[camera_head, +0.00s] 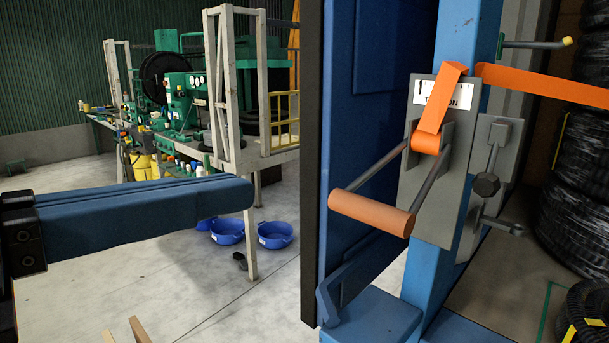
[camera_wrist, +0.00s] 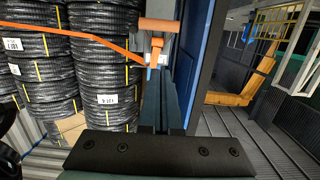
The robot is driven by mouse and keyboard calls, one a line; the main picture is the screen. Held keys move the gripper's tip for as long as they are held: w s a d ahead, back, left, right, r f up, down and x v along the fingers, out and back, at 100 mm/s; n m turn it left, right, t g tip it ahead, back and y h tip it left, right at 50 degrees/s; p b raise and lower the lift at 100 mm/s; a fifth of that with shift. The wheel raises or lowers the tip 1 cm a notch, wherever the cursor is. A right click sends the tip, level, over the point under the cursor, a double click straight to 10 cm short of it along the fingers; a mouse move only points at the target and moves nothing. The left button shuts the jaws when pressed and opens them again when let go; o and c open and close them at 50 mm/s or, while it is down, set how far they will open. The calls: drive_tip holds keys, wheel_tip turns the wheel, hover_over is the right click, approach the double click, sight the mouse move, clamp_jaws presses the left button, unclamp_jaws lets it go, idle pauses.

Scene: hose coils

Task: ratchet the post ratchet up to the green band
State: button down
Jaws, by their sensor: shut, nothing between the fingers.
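The post ratchet (camera_head: 425,165) is a grey plate on a blue post (camera_head: 462,60), with an orange strap (camera_head: 540,84) and a copper-coloured cylindrical handle (camera_head: 372,212) on two grey arms. The handle hangs out to the left and below the drum. A white tension label (camera_head: 448,93) is partly covered by the strap; I cannot make out a green band on it. My gripper (camera_head: 250,192) is shut and empty, left of the handle and apart from it. In the wrist view, the fingers (camera_wrist: 160,75) point toward the ratchet, whose handle (camera_wrist: 160,25) shows beyond them.
A dark blue panel (camera_head: 385,60) stands behind the handle. Stacked black hose coils (camera_head: 580,185) stand at right. Blue tubs (camera_head: 275,234) and a machine bench lie farther back. The floor between is open.

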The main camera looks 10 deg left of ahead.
drive_tip(key=b, duration=0.1)
approach(346, 206)
drive_tip(key=w+d+r, duration=0.3)
drive_tip(key=d, duration=0.1)
drive_tip(key=shift+w+d+f+b, duration=0.2)
drive_tip(key=shift+d+f+b, duration=0.1)
drive_tip(key=shift+f+b, duration=0.2)
drive_tip(key=shift+w+d+f+b, duration=0.2)
drive_tip(key=shift+d+f+b, duration=0.15)
drive_tip(key=shift+b, duration=0.25)
drive_tip(key=shift+w+d+f+b, duration=0.15)
drive_tip(key=shift+w+f+b, duration=0.25)
drive_tip(key=shift+f, duration=0.1)
